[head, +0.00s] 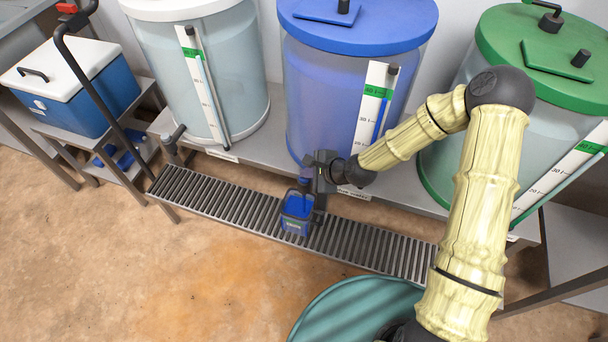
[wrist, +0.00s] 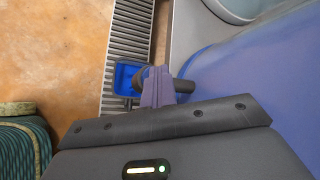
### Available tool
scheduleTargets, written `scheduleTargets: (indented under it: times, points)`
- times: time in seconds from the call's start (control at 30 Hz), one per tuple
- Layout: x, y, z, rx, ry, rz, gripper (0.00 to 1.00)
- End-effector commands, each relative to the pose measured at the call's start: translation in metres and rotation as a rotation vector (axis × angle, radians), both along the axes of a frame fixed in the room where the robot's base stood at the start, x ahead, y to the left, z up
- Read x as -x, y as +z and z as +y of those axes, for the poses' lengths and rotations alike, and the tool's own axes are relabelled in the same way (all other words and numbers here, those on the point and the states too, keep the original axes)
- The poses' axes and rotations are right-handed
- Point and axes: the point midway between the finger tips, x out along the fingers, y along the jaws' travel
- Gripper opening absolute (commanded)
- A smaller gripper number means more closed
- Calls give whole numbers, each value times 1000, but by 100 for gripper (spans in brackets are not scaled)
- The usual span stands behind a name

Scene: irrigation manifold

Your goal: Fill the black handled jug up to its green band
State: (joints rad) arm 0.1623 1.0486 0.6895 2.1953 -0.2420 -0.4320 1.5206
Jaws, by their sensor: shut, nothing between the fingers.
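The jug (head: 297,212) stands upright on the slatted grate in front of the blue-lidded tank (head: 345,80). It has a black handle and shows blue inside; a small green mark shows low on its front. I cannot tell the exact level or whether liquid is running. The jug also shows in the wrist view (wrist: 125,76), partly hidden by my fingers. The blue tank's tap (wrist: 184,88) is a dark cylinder beside my fingers. My gripper (head: 322,172) is shut and empty at this tap, just above and right of the jug; it also shows in the wrist view (wrist: 157,86).
A white-lidded tank (head: 195,70) stands left and a green-lidded tank (head: 545,60) right, each with a level scale. The grate (head: 375,252) is clear beside the jug. A blue cooler (head: 75,85) stands far left. A teal round container (head: 345,310) is in front.

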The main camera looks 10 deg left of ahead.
Motion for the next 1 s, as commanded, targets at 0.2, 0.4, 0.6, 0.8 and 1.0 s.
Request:
scheduleTargets:
  times: [0.2, 0.4, 0.6, 0.8, 1.0]
  points:
    - [0, -1, 0, 1, -1, 1, 0]
    - [0, 4, 0, 1, -1, 1, 0]
    - [0, 15, 0, 0, 0, 1, 0]
    - [0, 20, 0, 0, 1, 1, 0]
    - [0, 19, 0, 0, 1, 1, 0]
